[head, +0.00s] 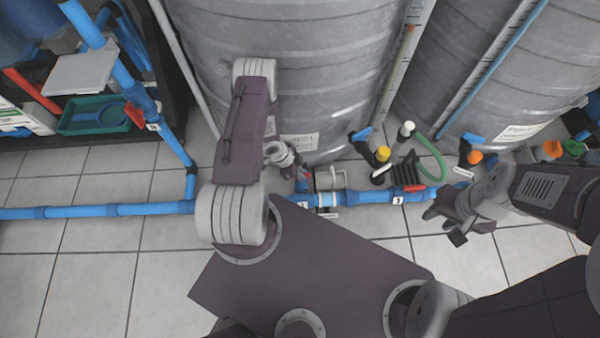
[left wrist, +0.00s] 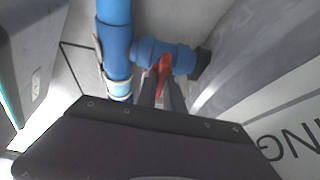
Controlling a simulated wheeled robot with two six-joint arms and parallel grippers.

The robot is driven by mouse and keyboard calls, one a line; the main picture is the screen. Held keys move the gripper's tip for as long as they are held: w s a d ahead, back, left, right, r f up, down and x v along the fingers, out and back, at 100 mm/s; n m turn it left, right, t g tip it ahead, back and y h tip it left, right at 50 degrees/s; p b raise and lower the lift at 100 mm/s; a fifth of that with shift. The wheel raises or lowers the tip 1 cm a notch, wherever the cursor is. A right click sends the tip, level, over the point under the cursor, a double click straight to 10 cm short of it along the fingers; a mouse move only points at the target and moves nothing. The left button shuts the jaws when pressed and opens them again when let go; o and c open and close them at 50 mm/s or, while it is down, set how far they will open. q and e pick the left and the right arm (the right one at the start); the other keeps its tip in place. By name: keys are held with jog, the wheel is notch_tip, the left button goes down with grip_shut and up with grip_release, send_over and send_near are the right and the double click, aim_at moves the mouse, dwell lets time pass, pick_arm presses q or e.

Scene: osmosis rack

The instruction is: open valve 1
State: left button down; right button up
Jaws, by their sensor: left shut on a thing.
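A blue valve on a short blue pipe branch (left wrist: 180,58) shows in the left wrist view, with a red handle (left wrist: 164,72). My left gripper (left wrist: 162,88) is shut on this red handle, one grey finger on each side of it. I cannot read a number on this valve. In the head view my left gripper (head: 301,182) reaches down at the foot of the middle tank, mostly hidden by my own arm; a bit of red shows there. My right gripper (head: 448,224) is off to the right above the floor, fingers apart and empty.
A blue pipe (head: 110,210) runs along the floor, with a red-handled valve labelled 3 (head: 415,188) to the right. Metal tanks (head: 330,60) stand behind it. Yellow-capped (head: 383,154) and orange-capped (head: 475,157) fittings and a green hose (head: 433,165) are nearby. A shelf (head: 95,120) stands at left.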

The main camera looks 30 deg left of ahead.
pick_arm(q)
jog(key=n+p, duration=0.2)
jog(key=n+t+y+p, duration=0.1)
jog(key=n, duration=0.1)
jog(key=shift+s+d+r+p, duration=0.1)
jog(key=shift+s+r+p, duration=0.1)
jog(key=shift+p, duration=0.2)
jog(key=n+y+p, duration=0.1)
jog(key=n, duration=0.1)
jog(key=n+t+y+p, duration=0.1)
jog(key=n+p, duration=0.1)
jog(key=n, duration=0.1)
jog(key=shift+w+p, duration=0.1)
jog(key=shift+p, duration=0.2)
jog(key=n+y+p, duration=0.1)
jog(key=n, duration=0.4)
jog(key=shift+d+f+y+p, duration=0.1)
jog(key=shift+f+y+p, duration=0.05)
jog(key=shift+y+p, duration=0.25)
jog(key=shift+n+y, duration=0.6)
jog(key=shift+n, duration=1.3)
jog(key=c, duration=1.5)
grip_release()
jog(key=shift+o, duration=0.2)
